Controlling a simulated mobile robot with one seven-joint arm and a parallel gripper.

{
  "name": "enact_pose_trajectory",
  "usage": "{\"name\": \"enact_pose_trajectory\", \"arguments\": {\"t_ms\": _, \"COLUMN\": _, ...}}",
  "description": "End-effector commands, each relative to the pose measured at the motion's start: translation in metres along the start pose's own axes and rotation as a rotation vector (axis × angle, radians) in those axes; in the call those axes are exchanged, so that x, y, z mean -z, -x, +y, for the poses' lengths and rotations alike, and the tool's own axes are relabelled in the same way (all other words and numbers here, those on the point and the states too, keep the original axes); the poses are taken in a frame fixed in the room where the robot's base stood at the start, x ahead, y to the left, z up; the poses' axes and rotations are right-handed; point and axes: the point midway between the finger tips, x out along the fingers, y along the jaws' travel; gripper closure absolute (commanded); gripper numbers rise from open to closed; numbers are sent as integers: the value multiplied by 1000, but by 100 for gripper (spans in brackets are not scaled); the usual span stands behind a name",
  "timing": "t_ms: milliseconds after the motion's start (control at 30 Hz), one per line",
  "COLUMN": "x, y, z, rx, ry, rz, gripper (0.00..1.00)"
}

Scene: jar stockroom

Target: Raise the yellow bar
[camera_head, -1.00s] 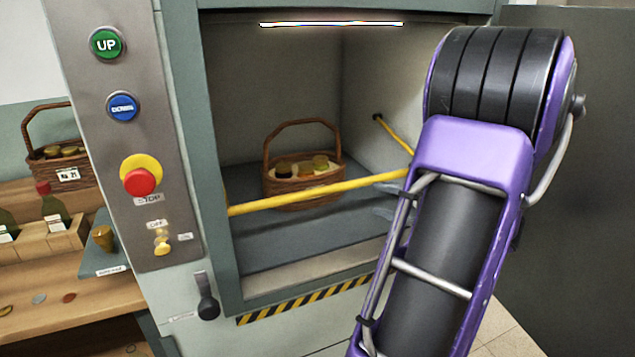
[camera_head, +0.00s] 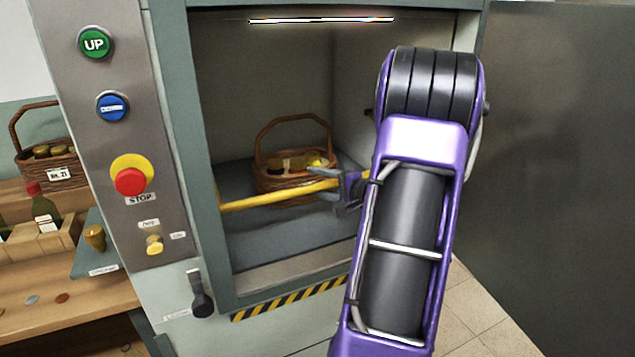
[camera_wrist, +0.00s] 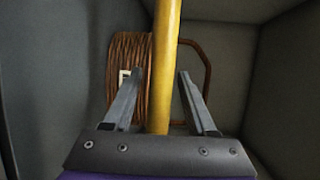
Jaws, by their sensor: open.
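The yellow bar (camera_head: 275,196) runs across the open front of the lift compartment, rising slightly to the right. Its right part is hidden behind my arm in the head view. My gripper (camera_head: 338,190) is at the bar, right of the basket as seen from the head. In the wrist view, the bar (camera_wrist: 165,70) passes between the two open fingers of my gripper (camera_wrist: 160,85), with a gap on both sides. The bar seems a little nearer the right finger. I cannot tell how deep between the fingers it lies.
A wicker basket (camera_head: 290,180) holding several jars stands inside the compartment behind the bar; it also shows in the wrist view (camera_wrist: 118,75). A control panel (camera_head: 125,230) with buttons is on the left. An open grey door (camera_head: 560,150) stands on the right. A shelf with bottles is far left.

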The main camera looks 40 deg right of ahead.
Motion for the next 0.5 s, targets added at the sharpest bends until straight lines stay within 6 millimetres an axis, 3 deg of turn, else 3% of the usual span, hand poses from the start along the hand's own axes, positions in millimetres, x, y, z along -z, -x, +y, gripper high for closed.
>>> {"name": "enact_pose_trajectory", "arguments": {"t_ms": 333, "x": 0, "y": -4, "z": 0, "rx": 0, "ry": 0, "rz": -1, "gripper": 45}}
{"name": "enact_pose_trajectory", "arguments": {"t_ms": 500, "x": 0, "y": -4, "z": 0, "rx": 0, "ry": 0, "rz": -1, "gripper": 75}}
